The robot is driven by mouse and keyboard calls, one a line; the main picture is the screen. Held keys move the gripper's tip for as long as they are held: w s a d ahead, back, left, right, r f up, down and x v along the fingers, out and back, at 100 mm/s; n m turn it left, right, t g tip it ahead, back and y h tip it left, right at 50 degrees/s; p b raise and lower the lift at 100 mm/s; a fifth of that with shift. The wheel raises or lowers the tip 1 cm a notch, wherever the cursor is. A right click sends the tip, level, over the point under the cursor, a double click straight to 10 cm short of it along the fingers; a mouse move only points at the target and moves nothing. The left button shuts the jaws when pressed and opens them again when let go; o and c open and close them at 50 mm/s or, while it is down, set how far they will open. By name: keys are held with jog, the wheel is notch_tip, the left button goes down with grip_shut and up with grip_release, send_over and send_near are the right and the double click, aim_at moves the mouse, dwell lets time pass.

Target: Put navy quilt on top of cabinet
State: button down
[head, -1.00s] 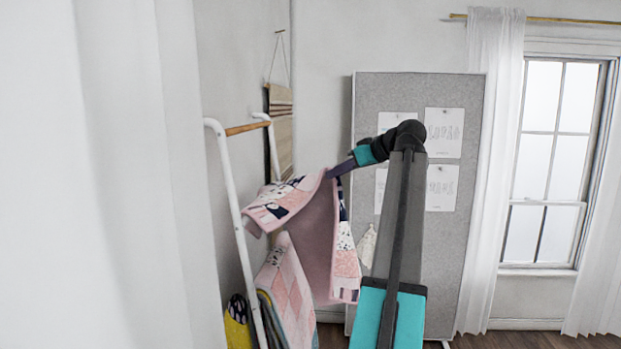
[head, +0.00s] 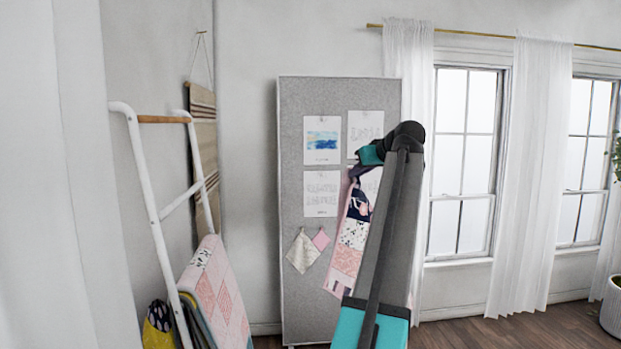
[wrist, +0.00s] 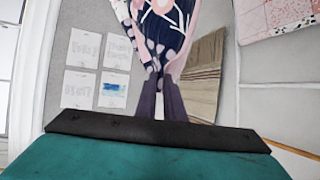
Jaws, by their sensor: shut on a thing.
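A patchwork quilt with navy, white and pink panels (head: 352,235) hangs from my gripper in front of the grey board in the head view. Part of it is hidden behind my arm. In the wrist view, its navy printed part (wrist: 170,35) runs away from the fingers. My gripper (wrist: 161,95) is shut on the quilt's gathered edge. In the head view, the fingertips are mostly hidden by the arm. I see no cabinet that I can make out in either view.
A white ladder rack (head: 148,195) with a pink quilt (head: 215,290) and a yellow patterned cloth (head: 157,325) stands at the left. A grey pinboard (head: 300,110) with papers stands behind my arm.

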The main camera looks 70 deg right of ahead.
jog(key=s+d+m+g+h+b, duration=0.1)
jog(key=s+d+m+b, duration=0.1)
jog(key=s, duration=0.6)
jog(key=shift+s+d+f+g+h, duration=0.35)
jog(key=shift+s+g+h, duration=0.05)
jog(key=shift+s, duration=0.1)
